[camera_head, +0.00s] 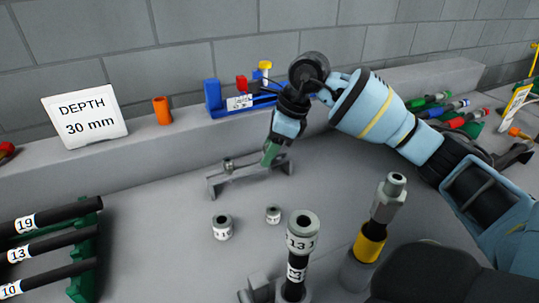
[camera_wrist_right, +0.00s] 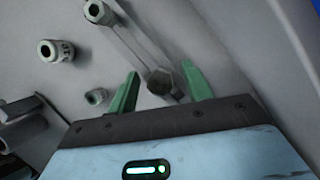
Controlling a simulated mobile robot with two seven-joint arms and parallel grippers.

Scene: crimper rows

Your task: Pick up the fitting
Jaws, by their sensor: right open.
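My right gripper (camera_head: 269,154) is open above the right part of a low grey rack (camera_head: 250,179). In the right wrist view its green fingers (camera_wrist_right: 160,88) stand on either side of a grey hexagonal fitting (camera_wrist_right: 167,82) at one end of the rack; I cannot tell if they touch it. Another fitting (camera_head: 228,165) sits at the rack's left part and shows in the wrist view (camera_wrist_right: 97,11). Two loose fittings stand on the table: a larger labelled one (camera_head: 222,228) and a smaller one (camera_head: 273,214). My left gripper is not in view.
A labelled black hose with a fitting (camera_head: 302,225) and a yellow-banded piece (camera_head: 369,246) stand upright in front. Numbered hoses (camera_head: 50,242) lie on a green rack at left. A "DEPTH 30 mm" sign (camera_head: 86,116), an orange cup (camera_head: 162,110) and a blue holder (camera_head: 213,96) stand on the back ledge.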

